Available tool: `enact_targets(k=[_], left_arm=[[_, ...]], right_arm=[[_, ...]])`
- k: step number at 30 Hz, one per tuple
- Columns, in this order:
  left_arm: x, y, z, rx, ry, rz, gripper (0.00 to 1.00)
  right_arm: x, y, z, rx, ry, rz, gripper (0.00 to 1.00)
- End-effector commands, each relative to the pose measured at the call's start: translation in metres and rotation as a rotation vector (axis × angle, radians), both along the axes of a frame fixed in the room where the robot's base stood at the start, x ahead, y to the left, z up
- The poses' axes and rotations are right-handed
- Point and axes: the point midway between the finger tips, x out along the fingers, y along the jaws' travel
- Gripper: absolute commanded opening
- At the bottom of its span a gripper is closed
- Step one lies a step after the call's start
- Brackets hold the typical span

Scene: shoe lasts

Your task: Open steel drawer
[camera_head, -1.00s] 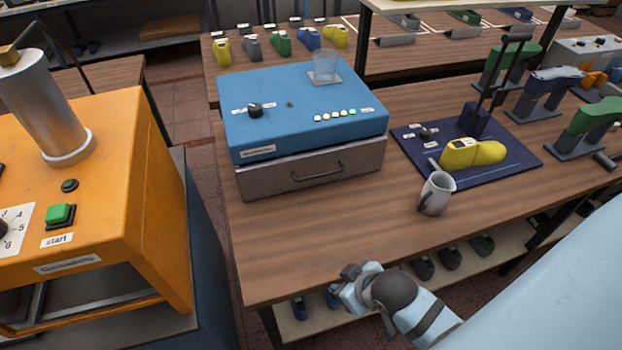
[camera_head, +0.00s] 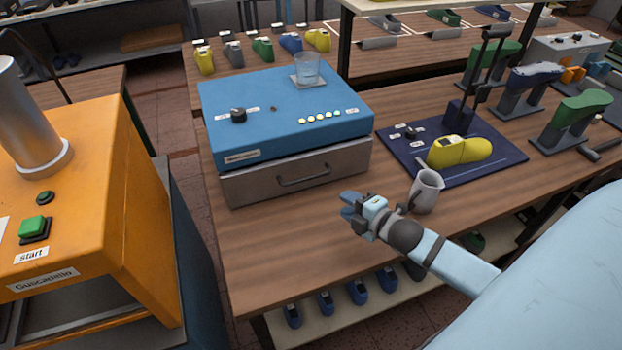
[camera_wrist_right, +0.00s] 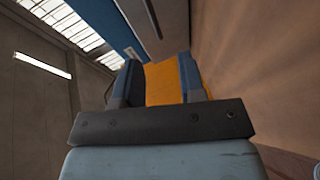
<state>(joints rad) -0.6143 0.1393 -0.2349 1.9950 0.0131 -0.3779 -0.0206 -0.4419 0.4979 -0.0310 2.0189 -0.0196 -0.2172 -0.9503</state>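The steel drawer (camera_head: 245,184) is a grey metal front under the blue machine (camera_head: 285,115), and it looks closed. Its dark bar handle (camera_head: 303,178) is on the front face. My right gripper (camera_head: 347,205) is above the table, in front of and to the right of the handle, apart from it. In the right wrist view its two blue fingers (camera_wrist_right: 160,82) stand apart with nothing held; the orange behind them is background. The drawer front (camera_wrist_right: 165,22) shows at the top of that view, beyond the fingers. My left gripper is not in view.
A grey metal mug (camera_head: 425,190) stands close beside my right wrist. A dark blue mat (camera_head: 500,166) with a yellow shoe last (camera_head: 460,151) lies behind it. An orange machine (camera_head: 115,190) stands at the left. A glass (camera_head: 307,68) sits on the blue machine. The table in front of the drawer is clear.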

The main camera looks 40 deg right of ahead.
Motion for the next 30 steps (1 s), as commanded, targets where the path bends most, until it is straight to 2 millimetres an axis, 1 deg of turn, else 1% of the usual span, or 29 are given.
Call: enact_targets(k=[1,3,8,11,21,25,30], left_arm=[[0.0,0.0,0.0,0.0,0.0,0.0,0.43],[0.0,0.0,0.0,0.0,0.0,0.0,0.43],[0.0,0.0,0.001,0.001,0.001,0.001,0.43],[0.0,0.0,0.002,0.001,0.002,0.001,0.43],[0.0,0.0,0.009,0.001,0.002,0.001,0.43],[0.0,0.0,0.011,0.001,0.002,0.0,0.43],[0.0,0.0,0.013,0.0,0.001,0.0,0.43]], right_arm=[[0.003,-0.004,0.001,-0.032,-0.029,0.02,0.37],[0.006,-0.006,0.004,-0.057,-0.058,0.038,0.37],[0.018,-0.006,0.004,-0.068,-0.073,0.045,0.37],[0.033,-0.003,0.002,-0.067,-0.073,0.045,0.37],[0.1,0.008,-0.012,-0.064,-0.071,0.043,0.37],[0.121,0.012,-0.016,-0.065,-0.07,0.043,0.37],[0.136,0.014,-0.021,-0.065,-0.068,0.044,0.37]])
